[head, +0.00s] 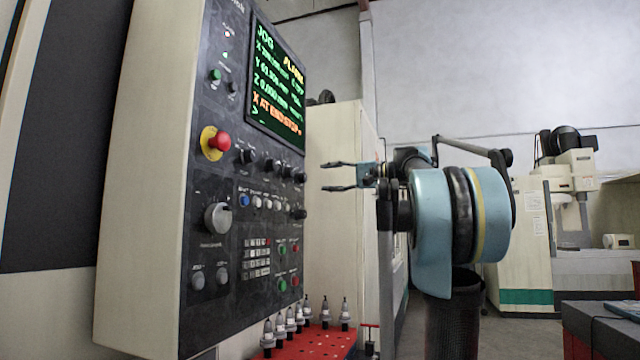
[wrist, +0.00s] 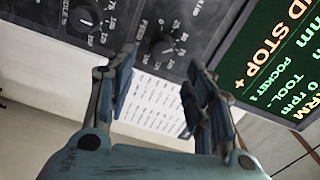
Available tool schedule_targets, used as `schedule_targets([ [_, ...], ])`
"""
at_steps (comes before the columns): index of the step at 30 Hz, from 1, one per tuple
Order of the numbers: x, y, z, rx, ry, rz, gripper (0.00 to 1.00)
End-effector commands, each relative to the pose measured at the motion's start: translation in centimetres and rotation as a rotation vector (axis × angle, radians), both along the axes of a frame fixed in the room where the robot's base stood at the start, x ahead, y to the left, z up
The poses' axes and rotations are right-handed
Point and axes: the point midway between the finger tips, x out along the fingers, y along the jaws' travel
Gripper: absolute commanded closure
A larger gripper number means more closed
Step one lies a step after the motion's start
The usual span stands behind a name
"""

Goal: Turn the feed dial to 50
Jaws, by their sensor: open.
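The feed dial is a black knob at the lower right of the screen on the machine's control panel. In the wrist view the feed dial (wrist: 162,45) shows beside the FEED label, with scale numbers around it; I cannot read its setting for certain. In the head view the feed dial (head: 300,177) is small, at the right end of the knob row. My gripper (head: 327,176) is open and empty, pointing left at the panel, apart from the dial. In the wrist view my gripper (wrist: 162,60) has a finger on either side of the dial's line.
A similar dial (wrist: 85,18) stands beside the feed dial. The screen (head: 278,85) shows an alarm. A red emergency button (head: 219,142) and several other knobs are on the panel. Tool holders (head: 290,320) stand on a red perforated tray (head: 315,342) below.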

Motion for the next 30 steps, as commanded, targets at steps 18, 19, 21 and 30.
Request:
schedule_targets([
  [18,-1.5,-4.2,-0.1,-0.001,0.0,0.0,0.52],
  [19,-1.5,-4.2,-0.1,-0.001,0.0,0.0,0.52],
  [21,-1.5,-4.2,-0.1,-0.001,0.0,0.001,0.52],
  [30,-1.5,-4.2,-0.1,-0.001,0.0,0.0,0.52],
])
